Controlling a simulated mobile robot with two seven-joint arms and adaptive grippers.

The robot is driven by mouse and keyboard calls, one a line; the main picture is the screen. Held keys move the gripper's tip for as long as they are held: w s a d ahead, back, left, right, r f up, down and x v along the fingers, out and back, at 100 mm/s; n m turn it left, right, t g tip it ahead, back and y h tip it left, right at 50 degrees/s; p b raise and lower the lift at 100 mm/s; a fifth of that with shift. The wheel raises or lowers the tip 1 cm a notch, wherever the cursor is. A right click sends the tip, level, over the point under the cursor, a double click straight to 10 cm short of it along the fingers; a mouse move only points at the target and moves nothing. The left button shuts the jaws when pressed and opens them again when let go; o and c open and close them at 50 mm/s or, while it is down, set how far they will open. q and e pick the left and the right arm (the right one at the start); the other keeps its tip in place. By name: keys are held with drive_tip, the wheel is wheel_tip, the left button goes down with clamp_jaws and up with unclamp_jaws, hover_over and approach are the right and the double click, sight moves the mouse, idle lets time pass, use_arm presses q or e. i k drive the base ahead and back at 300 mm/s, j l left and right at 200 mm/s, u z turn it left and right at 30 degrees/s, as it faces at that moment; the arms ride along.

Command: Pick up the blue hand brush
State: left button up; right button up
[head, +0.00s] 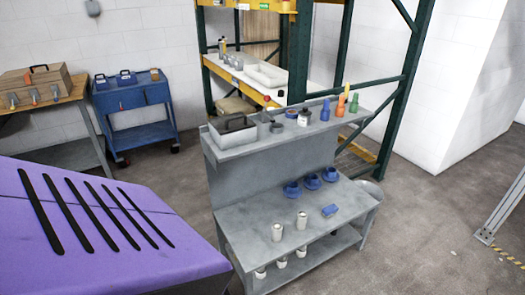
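A small flat blue object (329,210), which looks like the blue hand brush, lies on the worktop of the grey workbench (345,203) in the middle of the head view. It is near the right front part of the worktop and is too small to show bristles or handle clearly. Neither of my grippers is in view.
Two white cylinders (277,232) stand left of the blue object. Three blue round containers (312,182) are behind it. The bench's upper shelf (240,145) holds a grey toolbox (234,132) and several bottles. A rack (300,50) stands behind. Open floor (430,220) lies to the right.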

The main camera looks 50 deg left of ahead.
sight(332, 209)
drive_tip(key=u, duration=1.3)
drive_tip(key=z, duration=0.35)
